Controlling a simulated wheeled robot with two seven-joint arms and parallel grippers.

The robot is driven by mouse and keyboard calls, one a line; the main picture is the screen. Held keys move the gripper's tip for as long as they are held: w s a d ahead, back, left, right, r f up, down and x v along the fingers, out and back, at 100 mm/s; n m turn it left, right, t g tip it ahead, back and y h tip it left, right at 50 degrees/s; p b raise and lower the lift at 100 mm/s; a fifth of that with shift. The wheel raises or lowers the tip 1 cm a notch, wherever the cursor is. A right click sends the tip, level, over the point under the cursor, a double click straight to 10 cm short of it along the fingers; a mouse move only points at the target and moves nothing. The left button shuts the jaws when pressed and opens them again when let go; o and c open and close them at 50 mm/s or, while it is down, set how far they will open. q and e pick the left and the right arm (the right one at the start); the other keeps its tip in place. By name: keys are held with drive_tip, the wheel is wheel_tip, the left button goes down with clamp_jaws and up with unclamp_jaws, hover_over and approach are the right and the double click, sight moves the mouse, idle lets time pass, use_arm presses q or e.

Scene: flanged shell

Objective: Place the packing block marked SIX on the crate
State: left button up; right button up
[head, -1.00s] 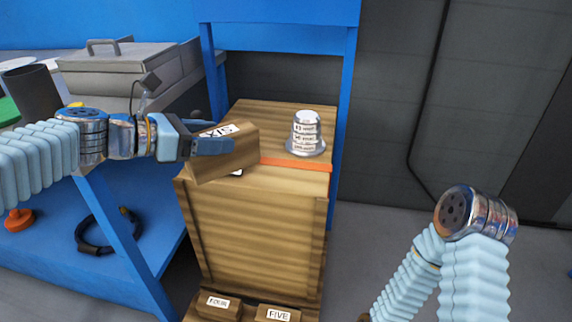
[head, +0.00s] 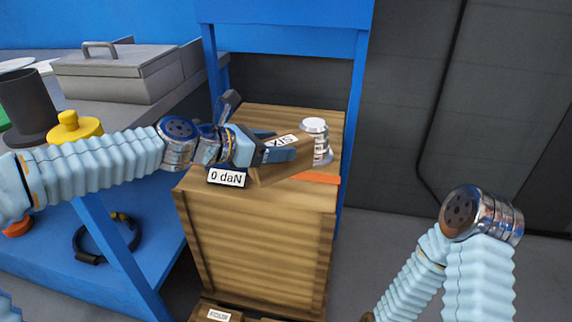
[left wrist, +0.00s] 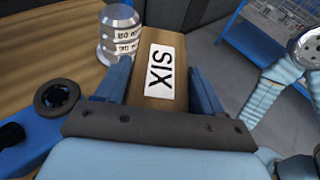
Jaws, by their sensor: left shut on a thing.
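My left gripper (head: 284,152) is shut on the wooden packing block marked SIX (head: 272,174). In the left wrist view the block's SIX label (left wrist: 160,70) shows between the two fingers. The block is over the top of the wooden crate (head: 255,245), at the left of the silver flanged shell (head: 316,128). The block and fingers hide the shell's lower left part. I cannot tell whether the block touches the crate or the shell. My right arm is at the right, but its gripper is not seen.
A display reading 0 daN (head: 227,177) is at the crate's front left. A blue frame (head: 357,90) stands behind. A grey case (head: 115,72) and yellow knobbed weight (head: 75,128) are on the left bench.

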sight(285, 165)
use_arm(q)
drive_tip(key=d+f, duration=0.1)
drive_tip(key=w+d+f, duration=0.1)
drive_tip(key=f, duration=0.1)
drive_tip(key=shift+w+d, duration=0.15)
wheel_tip(285, 165, down, 4)
drive_tip(key=shift+w+d+r+b, duration=0.15)
drive_tip(key=shift+r+b, duration=0.1)
drive_tip(key=shift+b, duration=0.15)
drive_tip(key=o, duration=1.3)
drive_tip(key=shift+o, duration=0.2)
drive_tip(key=shift+a, duration=0.2)
drive_tip(key=p+v, duration=0.1)
drive_tip(key=v, duration=1.1)
drive_tip(key=shift+d, duration=0.15)
